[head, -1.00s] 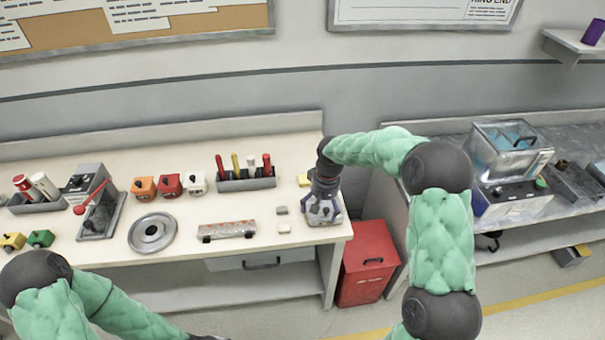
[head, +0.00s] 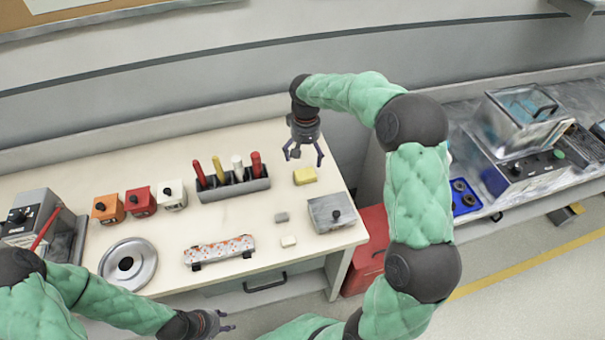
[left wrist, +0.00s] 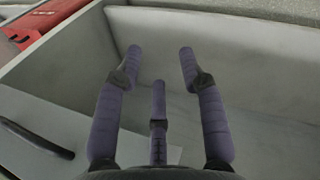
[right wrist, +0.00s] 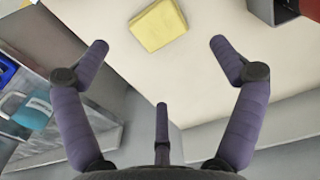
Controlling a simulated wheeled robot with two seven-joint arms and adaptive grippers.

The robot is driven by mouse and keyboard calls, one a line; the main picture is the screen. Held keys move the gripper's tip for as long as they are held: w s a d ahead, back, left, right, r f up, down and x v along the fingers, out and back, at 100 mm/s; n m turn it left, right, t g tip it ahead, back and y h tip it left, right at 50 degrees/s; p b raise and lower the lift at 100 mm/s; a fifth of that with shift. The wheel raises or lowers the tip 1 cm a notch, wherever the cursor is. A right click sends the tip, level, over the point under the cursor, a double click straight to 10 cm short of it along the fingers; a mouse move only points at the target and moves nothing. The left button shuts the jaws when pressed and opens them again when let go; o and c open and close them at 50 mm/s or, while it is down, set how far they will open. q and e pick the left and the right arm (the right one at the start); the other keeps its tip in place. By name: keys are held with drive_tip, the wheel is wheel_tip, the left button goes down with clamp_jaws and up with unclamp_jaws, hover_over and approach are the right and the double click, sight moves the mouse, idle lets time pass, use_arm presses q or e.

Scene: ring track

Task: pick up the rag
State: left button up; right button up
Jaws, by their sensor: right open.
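A yellow folded block-like piece (head: 305,175), which looks like the rag, lies on the cream bench (head: 235,225) towards its right end. In the right wrist view the rag (right wrist: 158,25) shows whole, beyond the fingertips and between their lines. My right gripper (head: 303,158) is open and empty, just behind the rag in the head view and apart from it. My left gripper (head: 228,322) is low in front of the bench. In the left wrist view its fingers (left wrist: 160,60) are spread with nothing between them.
A red bin (head: 370,250) stands beside the bench.

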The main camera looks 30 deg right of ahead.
hover_over(305, 172)
wheel_tip(305, 172, down, 4)
drive_tip(key=shift+f+b, duration=0.1)
drive_tip(key=shift+b, duration=0.35)
wheel_tip(305, 172, down, 5)
drive_tip(key=shift+a+r+b, duration=0.1)
drive_tip(key=shift+b, duration=0.95)
drive_tip(key=shift+c, duration=0.3)
drive_tip(key=c, duration=1)
